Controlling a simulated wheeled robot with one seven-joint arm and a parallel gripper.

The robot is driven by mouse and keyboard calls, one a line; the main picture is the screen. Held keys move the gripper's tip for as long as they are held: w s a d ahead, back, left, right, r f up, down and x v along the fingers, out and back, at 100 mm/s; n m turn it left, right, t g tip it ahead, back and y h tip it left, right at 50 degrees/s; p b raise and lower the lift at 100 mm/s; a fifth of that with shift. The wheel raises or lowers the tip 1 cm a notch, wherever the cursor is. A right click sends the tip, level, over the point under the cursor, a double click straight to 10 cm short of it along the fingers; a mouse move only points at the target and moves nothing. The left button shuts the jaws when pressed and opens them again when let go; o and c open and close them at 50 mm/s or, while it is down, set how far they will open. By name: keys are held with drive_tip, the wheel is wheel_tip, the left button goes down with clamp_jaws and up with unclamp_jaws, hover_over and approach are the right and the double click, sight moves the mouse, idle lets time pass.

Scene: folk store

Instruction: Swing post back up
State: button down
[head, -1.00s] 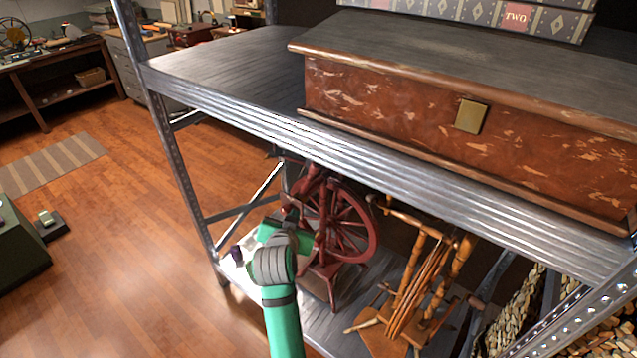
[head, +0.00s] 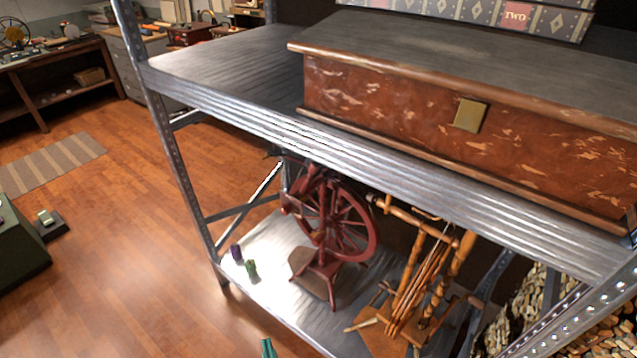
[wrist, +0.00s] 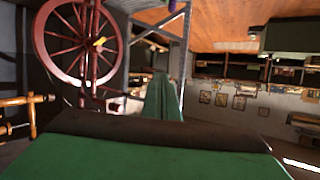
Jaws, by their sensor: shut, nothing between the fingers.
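The dark red spinning wheel (head: 330,225) stands on the lower metal shelf, its wheel upright over a small base. A light wooden yarn frame (head: 420,290) stands to its right, with slanted posts and a rod across the top. I cannot tell which part is the post. In the wrist view, the red wheel (wrist: 75,45) fills the upper left and a wooden piece (wrist: 25,112) lies at the left. My gripper (wrist: 163,98) is green, shut and empty, below and right of the wheel and apart from it. Only a small green tip of my arm shows in the head view.
The upper shelf (head: 200,75) with a large reddish chest (head: 390,105) overhangs the wheel. A metal upright (head: 175,160) stands at the left. A purple spool (head: 236,252) and a green one (head: 251,269) stand near the lower shelf's left edge. Open floor (head: 110,230) lies left.

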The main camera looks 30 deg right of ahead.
drive_tip(key=s+a+r+t+y, duration=0.1)
drive_tip(key=s+a+r, duration=0.15)
drive_tip(key=s, duration=0.45)
drive_tip(key=s+a+r+t+y, duration=0.1)
drive_tip(key=s+a, duration=0.2)
drive_tip(key=s, duration=0.4)
drive_tip(key=m+h, duration=1.1)
drive_tip(key=m, duration=1.5)
approach(313, 176)
drive_tip(key=w+d+r, duration=0.2)
drive_tip(key=w+d, duration=0.1)
drive_tip(key=d, duration=0.2)
drive_tip(key=shift+w+r, duration=0.35)
drive_tip(key=shift+w, duration=0.05)
drive_tip(key=shift+w, duration=0.1)
